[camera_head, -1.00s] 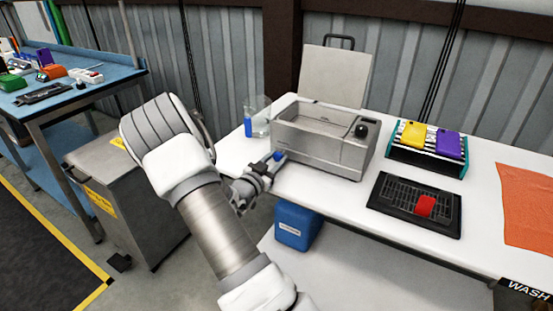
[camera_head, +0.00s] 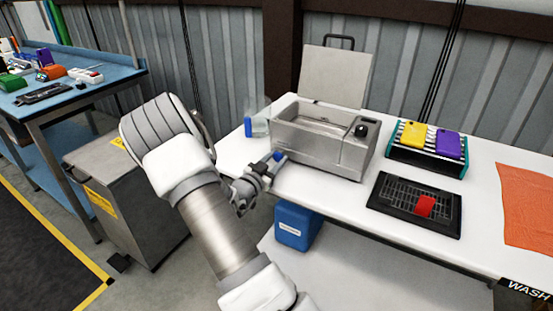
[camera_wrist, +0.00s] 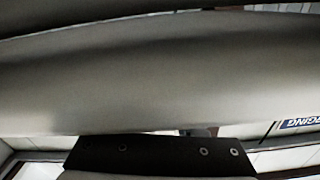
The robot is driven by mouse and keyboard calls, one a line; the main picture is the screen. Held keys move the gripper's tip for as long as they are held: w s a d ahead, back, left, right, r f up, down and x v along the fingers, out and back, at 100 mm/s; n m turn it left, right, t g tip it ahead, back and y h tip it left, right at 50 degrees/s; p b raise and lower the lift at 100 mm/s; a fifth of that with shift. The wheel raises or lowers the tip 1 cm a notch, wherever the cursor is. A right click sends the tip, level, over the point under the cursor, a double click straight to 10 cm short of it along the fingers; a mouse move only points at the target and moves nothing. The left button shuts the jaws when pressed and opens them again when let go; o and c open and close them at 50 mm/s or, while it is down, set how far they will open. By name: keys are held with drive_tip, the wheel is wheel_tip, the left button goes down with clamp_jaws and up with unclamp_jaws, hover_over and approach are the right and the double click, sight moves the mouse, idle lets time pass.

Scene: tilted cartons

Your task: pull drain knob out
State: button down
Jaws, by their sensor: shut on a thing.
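The grey metal bath (camera_head: 318,142) stands on the white table with its lid raised behind it. A blue drain knob (camera_head: 278,156) shows at the lower left end of the bath. My gripper (camera_head: 271,163) is at the knob and shut on it, with the fingertips partly hiding it. In the wrist view a wide grey surface fills most of the picture and the knob cannot be made out.
A clear container with a blue part (camera_head: 249,126) stands left of the bath. A rack with yellow and purple items (camera_head: 428,161) and a black grate tray (camera_head: 388,196) with a red block (camera_head: 425,206) are to the right. A blue box (camera_head: 297,227) sits below the table edge.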

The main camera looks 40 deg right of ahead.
drive_tip(key=shift+v, duration=1.5)
drive_tip(key=c, duration=0.7)
unclamp_jaws()
drive_tip(key=shift+d, duration=0.1)
drive_tip(key=shift+c, duration=0.2)
drive_tip(key=v, duration=1.7)
drive_tip(key=shift+p, duration=0.45)
